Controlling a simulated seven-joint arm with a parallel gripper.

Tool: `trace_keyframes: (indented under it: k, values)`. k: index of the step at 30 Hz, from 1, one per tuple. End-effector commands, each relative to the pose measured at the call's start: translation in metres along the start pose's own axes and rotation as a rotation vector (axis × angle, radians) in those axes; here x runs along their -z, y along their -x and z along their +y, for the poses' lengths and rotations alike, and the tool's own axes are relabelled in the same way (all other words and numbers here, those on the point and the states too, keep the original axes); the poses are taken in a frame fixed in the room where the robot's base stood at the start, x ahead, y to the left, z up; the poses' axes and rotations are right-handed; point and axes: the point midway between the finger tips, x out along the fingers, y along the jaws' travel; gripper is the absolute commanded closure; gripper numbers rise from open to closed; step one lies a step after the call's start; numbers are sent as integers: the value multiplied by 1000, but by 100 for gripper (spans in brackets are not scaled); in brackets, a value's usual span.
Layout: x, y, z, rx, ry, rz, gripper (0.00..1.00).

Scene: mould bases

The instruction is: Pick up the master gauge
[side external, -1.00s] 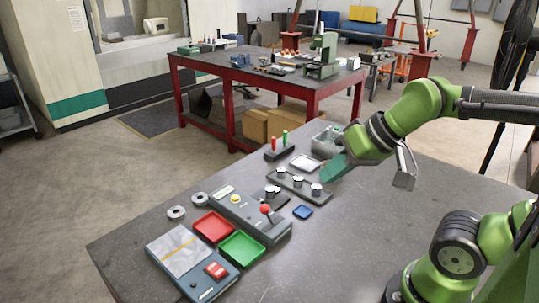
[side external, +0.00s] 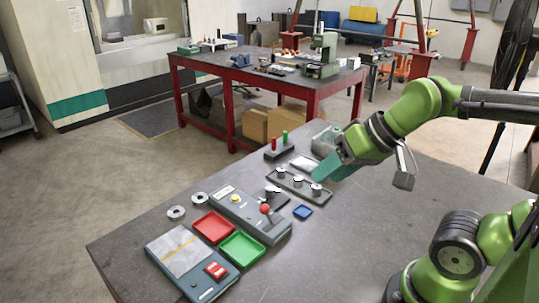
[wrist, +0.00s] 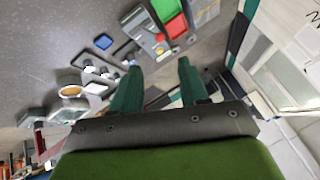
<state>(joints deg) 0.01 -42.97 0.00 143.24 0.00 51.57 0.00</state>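My gripper (side external: 328,170) has teal fingers and hangs over the far right part of the bench. In the wrist view my gripper (wrist: 157,75) shows its two fingers apart, with nothing between them. A dark tray (side external: 307,197) with three metal cylinders stands just left of and below the fingers. Another small metal cylinder (side external: 272,191) stands on a dark pad beside the control box. I cannot tell which piece is the master gauge. A stand (side external: 279,153) holds one red-handled and one green-handled piece.
A control box (side external: 238,212) with a red-knobbed lever, a red tray (side external: 213,227), a green tray (side external: 241,247), a blue dish (side external: 302,212) and two metal rings (side external: 176,212) lie on the bench. A grey box (side external: 326,141) stands behind the gripper. The bench's right front is clear.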

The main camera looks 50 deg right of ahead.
Motion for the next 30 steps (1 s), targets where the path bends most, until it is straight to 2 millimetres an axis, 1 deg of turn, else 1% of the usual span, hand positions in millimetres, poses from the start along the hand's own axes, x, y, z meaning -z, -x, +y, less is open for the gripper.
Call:
trace_keyframes:
  k: [1, 3, 11, 14, 17, 20, 25, 27, 30]
  values:
    - [0, 0, 0, 0, 0, 0, 48]
    - [0, 0, 0, 0, 0, 0, 39]
    - [0, 0, 0, 1, 2, -1, 39]
    - [-5, -8, -2, -1, 10, -41, 39]
    - [-1, -22, -4, -12, 15, -105, 39]
    - [14, -43, -4, -51, 17, -171, 39]
    - [52, -90, 6, -180, -8, -235, 39]
    - [69, -110, 12, -246, -17, -240, 39]
    - [92, -135, 21, -339, -33, -225, 39]
